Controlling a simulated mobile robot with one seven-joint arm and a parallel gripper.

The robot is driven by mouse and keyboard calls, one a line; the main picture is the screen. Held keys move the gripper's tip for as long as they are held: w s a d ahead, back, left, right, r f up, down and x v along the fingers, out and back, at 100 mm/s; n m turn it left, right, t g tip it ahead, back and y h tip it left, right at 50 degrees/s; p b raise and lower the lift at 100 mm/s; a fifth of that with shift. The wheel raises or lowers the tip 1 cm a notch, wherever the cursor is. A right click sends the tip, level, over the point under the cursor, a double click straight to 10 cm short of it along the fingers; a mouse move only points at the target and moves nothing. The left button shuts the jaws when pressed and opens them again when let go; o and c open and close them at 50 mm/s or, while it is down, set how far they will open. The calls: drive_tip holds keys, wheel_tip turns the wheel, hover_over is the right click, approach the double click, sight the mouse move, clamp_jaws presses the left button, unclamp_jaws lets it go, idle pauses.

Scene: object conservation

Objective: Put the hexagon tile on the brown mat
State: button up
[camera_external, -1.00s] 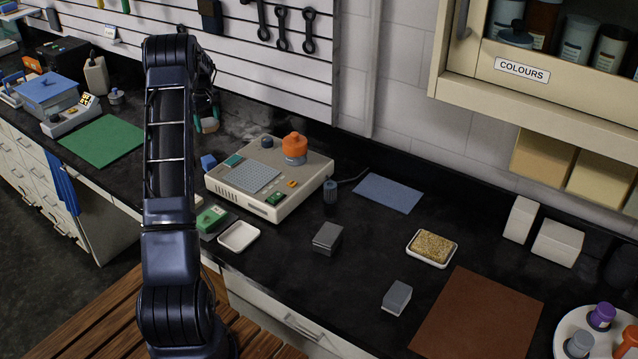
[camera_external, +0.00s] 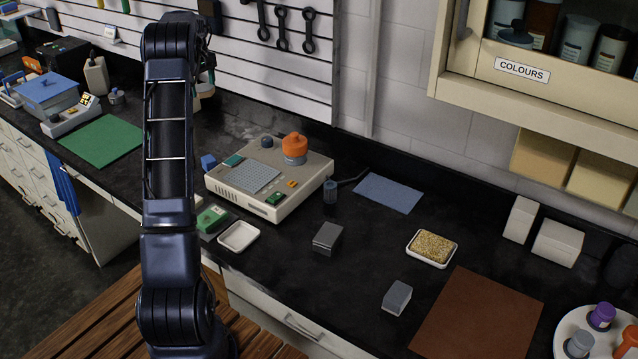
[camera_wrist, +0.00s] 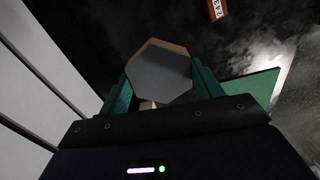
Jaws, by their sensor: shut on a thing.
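In the wrist view my gripper (camera_wrist: 160,92) has its two green fingers shut on the hexagon tile (camera_wrist: 160,72), which has a grey face and a tan edge. The tile is held up in front of the camera. In the external view my arm hides most of the gripper, at the back of the counter on the left. The brown mat (camera_external: 478,318) lies flat and bare at the right front of the counter, far from the gripper.
A beige device with an orange knob (camera_external: 294,147) stands mid-counter. Grey blocks (camera_external: 327,237) (camera_external: 397,298), a sponge dish (camera_external: 432,248) and a blue mat (camera_external: 388,192) lie between it and the brown mat. A green mat (camera_external: 103,141) is at left. A round tray (camera_external: 568,344) stands right of the brown mat.

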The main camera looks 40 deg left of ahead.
drive_tip(key=w+d+r+m, duration=0.3)
drive_tip(key=d+r, duration=0.6)
drive_tip(key=d, duration=0.6)
drive_tip(key=w+d+r+m, duration=0.25)
drive_tip(key=d+r, duration=0.65)
drive_tip(key=d, duration=0.6)
drive_tip(key=w+d+r+m, duration=0.2)
drive_tip(key=d+r+m, duration=0.2)
drive_tip(key=d+r, duration=0.9)
drive_tip(key=s+d+r+m, duration=0.2)
drive_tip(key=s+d+r, duration=0.1)
drive_tip(key=d, duration=0.5)
drive_tip(key=s+d+r+m, duration=0.1)
drive_tip(key=s+d+r, duration=0.2)
drive_tip(key=d, duration=0.4)
drive_tip(key=s+d+r+m, duration=0.2)
drive_tip(key=s+d, duration=0.1)
drive_tip(key=d, duration=0.5)
drive_tip(key=s+d+r+m, duration=0.4)
drive_tip(key=s+d+r, duration=0.3)
drive_tip(key=s+d, duration=0.4)
drive_tip(key=n, duration=0.2)
hover_over(496, 332)
wheel_tip(496, 332, down, 46)
drive_tip(key=shift+m, duration=0.25)
wheel_tip(496, 332, down, 14)
drive_tip(key=shift+f, duration=2.75)
